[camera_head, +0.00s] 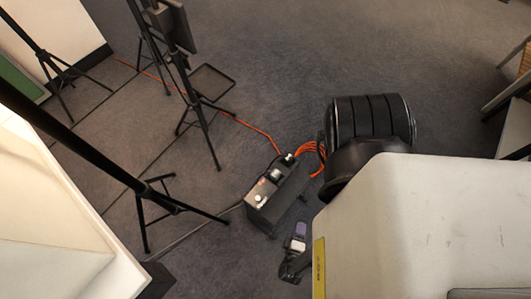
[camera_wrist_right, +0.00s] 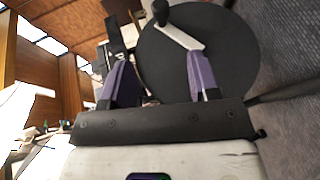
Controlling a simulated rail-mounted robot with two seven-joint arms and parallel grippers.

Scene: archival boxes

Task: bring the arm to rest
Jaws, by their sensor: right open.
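My right gripper (camera_head: 299,232) shows small in the head view, past the black joint and white link of my right arm. It hangs over the grey floor near a dark equipment box. In the right wrist view its two purple fingers (camera_wrist_right: 158,58) stand wide apart with nothing held between them. A round black disc (camera_wrist_right: 235,60) lies beyond the fingers in that view. My left gripper is not in view.
The dark equipment box (camera_head: 275,198) with knobs sits on the floor, with coiled orange cable (camera_head: 312,155) beside it. Black tripod stands (camera_head: 160,205) occupy the left side. The carpet (camera_head: 300,60) at the upper middle is clear. Wooden furniture (camera_head: 520,95) edges in at right.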

